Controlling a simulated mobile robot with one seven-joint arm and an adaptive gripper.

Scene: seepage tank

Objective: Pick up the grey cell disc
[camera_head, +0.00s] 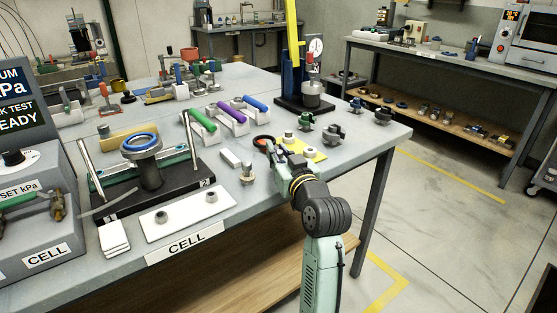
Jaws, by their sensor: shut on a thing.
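My gripper (270,149) is low over the right part of the bench, left of a yellow plate (315,154). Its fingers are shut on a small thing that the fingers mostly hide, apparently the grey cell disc. A dark round piece with an orange-red rim (263,138) shows right at the fingertips. Whether this is the disc or a ring behind it, I cannot tell. Whether the held thing is clear of the bench top also cannot be made out.
A white strip marked CELL (187,245) runs along the bench's front edge. A black base with a post and blue ring (141,140) stands left. Green, purple and blue cylinders (230,112) lie behind. Dark knobs (333,134) and a gauge press (312,92) stand right.

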